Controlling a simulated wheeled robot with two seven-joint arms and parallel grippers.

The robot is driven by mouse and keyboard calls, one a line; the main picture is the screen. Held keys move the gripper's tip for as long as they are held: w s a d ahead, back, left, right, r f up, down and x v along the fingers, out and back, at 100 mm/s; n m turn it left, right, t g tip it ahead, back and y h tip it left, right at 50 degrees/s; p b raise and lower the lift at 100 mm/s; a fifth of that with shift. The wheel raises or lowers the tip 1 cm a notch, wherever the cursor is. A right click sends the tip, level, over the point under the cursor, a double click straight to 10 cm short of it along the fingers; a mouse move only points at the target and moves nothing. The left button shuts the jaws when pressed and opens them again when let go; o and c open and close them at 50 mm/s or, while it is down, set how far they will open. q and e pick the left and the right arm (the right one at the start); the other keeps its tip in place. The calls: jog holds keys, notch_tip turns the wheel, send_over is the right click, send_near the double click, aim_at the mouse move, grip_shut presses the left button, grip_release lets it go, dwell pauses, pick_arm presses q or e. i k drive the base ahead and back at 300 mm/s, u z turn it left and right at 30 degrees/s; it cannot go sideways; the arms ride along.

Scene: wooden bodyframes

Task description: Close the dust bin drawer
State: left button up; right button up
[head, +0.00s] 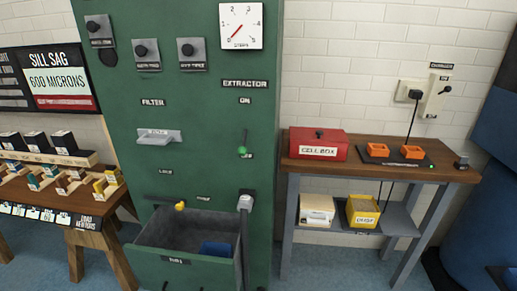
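The dust bin drawer (158,264) is at the bottom of the green extractor cabinet (190,100). It is pulled out toward me, and its grey inside shows from above. A blue thing (216,249) lies inside at the right. A small label (176,261) is on the drawer's front. Small dark parts show at the bottom edge of the picture below the front, and I cannot tell what they are. Neither of my grippers shows in the head view.
A small yellow part (180,206) and a grey-topped post (246,202) are at the drawer's back. A wooden bench (130,205) stands close at left. A wood-topped table (345,172) with a red box (318,139) stands at right. Blue floor shows between them.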

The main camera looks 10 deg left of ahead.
aim_at(164, 256)
jog(key=u, duration=1.2)
jog(key=i, duration=0.1)
jog(key=z, duration=0.15)
jog(key=k, duration=1.35)
jog(key=z, duration=0.3)
jog(key=i, duration=0.9)
jog(key=z, duration=0.75)
